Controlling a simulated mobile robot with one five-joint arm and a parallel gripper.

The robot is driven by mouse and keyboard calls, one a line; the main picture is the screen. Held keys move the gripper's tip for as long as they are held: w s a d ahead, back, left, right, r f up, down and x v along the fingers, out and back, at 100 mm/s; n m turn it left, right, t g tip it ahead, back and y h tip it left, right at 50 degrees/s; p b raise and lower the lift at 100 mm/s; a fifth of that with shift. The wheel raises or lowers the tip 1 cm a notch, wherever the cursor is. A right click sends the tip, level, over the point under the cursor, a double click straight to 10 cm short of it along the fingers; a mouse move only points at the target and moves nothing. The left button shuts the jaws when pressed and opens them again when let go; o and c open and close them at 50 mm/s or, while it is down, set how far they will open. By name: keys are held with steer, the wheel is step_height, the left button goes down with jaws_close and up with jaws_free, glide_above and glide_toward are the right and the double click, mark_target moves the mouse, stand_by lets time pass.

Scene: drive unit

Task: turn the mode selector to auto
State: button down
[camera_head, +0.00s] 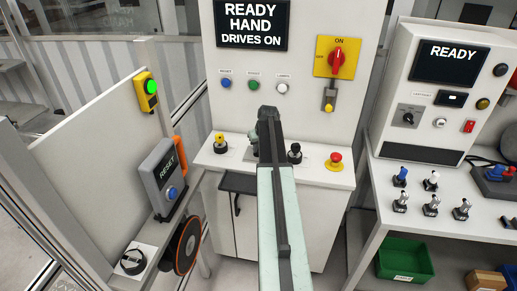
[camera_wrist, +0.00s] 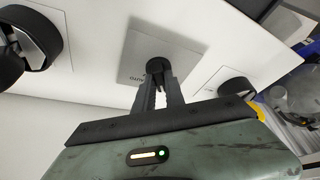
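The mode selector (camera_wrist: 158,66) is a round black knob on a square grey plate in the wrist view. Part of the word AUTO shows on the plate (camera_wrist: 133,68), beside the left finger. My gripper (camera_wrist: 159,84) has its two dark fingers on either side of the knob's near part, close to the plate. Whether they press on it cannot be made out. The selector's pointing direction is hidden by the fingers. In the head view my arm covers the selector, and my gripper (camera_head: 268,125) is over the console top. The main display (camera_head: 252,24) reads READY, HAND, DRIVES ON.
Beside the selector stand a yellow-and-black key switch (camera_head: 220,144), a black knob (camera_head: 294,153) and a red emergency stop (camera_head: 335,161). A red rotary switch (camera_head: 337,58) is above. A panel with a RESET box (camera_head: 166,180) is left; a second console (camera_head: 445,90) is right.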

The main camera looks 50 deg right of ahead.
steer(key=shift+m, duration=0.4)
steer(key=m+h, duration=0.1)
steer(key=m, duration=0.2)
steer(key=m+g+h, duration=0.1)
steer(key=m, duration=0.1)
steer(key=shift+w+a+m+g, duration=0.15)
steer(key=shift+m+g, duration=0.15)
steer(key=shift+m, duration=0.1)
steer(key=m+g, duration=0.1)
steer(key=m, duration=0.2)
steer(key=shift+w+m, duration=0.15)
steer(key=shift+m, duration=0.15)
steer(key=shift+w+a+m+g+h, duration=0.15)
steer(key=shift+m+g, duration=0.3)
steer(key=shift+m, duration=0.45)
steer(key=shift+s+d+m+g+h, duration=0.15)
steer(key=shift+m+g, duration=0.3)
steer(key=shift+m, duration=0.45)
steer(key=shift+a, duration=0.1)
steer(key=c, duration=1.4)
jaws_free()
